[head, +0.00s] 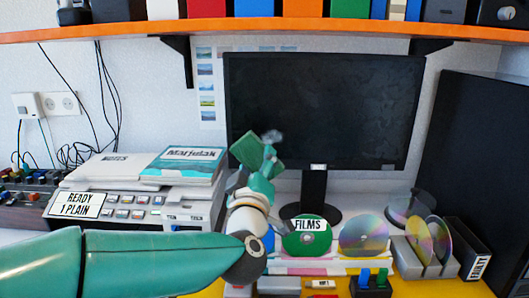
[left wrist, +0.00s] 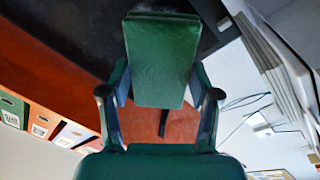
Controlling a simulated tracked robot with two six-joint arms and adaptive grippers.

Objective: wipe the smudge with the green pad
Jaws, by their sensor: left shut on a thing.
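The smudge (head: 272,136) is a small pale grey mark on the dark monitor screen (head: 340,105), left of its middle in the head view. My left gripper (head: 262,162) is shut on the green pad (head: 245,150), which is tilted and appears just left of and below the smudge. I cannot tell whether the pad touches the screen. In the left wrist view the pad (left wrist: 160,60) sits between both fingers, in front of the dark screen. The smudge is not visible there. My right gripper is not in view.
An orange shelf (head: 290,29) with binders runs above the monitor. A machine with books (head: 183,163) stands at the left. A green FILMS disc (head: 307,238), a rainbow disc (head: 363,234) and a grey disc rack (head: 422,258) stand below the screen. A black panel (head: 478,150) stands right.

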